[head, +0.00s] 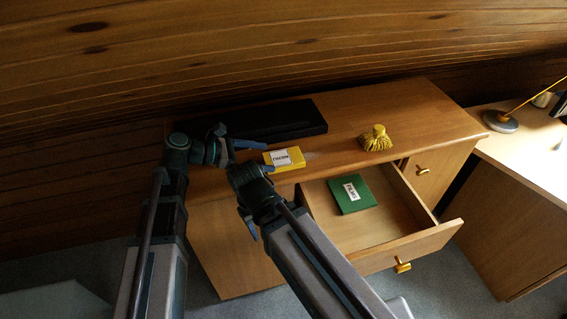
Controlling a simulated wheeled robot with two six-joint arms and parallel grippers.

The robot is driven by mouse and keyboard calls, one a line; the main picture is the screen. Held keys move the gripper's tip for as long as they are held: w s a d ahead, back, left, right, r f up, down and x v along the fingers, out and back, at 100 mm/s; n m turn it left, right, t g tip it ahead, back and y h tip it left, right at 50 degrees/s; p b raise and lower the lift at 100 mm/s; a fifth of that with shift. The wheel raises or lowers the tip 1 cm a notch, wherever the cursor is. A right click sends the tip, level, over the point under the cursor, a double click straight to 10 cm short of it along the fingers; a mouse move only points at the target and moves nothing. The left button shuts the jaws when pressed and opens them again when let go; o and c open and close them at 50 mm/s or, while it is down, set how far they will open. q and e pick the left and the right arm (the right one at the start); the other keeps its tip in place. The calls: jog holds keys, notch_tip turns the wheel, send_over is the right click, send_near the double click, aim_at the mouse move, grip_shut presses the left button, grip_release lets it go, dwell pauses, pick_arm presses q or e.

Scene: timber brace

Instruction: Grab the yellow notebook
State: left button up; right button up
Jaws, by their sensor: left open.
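The yellow notebook (271,159), with a white label bearing dark print, lies flat on top of the wooden cabinet near its front edge. My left gripper (247,141) is open and empty, just left of the notebook and close to it. I cannot tell whether a fingertip touches it. My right gripper (250,200) is left of and below the notebook, in front of the cabinet. Its jaws are partly hidden by its own wrist, so their opening is unclear.
A long black case (270,121) lies behind the notebook. A yellow brush (375,139) stands to the right. An open drawer (385,222) below holds a green notebook (360,203).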

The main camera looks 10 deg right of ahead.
aim_at(283, 157)
pick_arm(q)
jog(key=shift+x, duration=0.8)
jog(key=x, duration=0.1)
jog(key=b+x, duration=0.1)
jog(key=x, duration=0.2)
jog(key=shift+s+d+r, duration=0.15)
jog(key=shift+d+r, duration=0.05)
jog(key=shift+r, duration=0.05)
jog(key=c, duration=1.1)
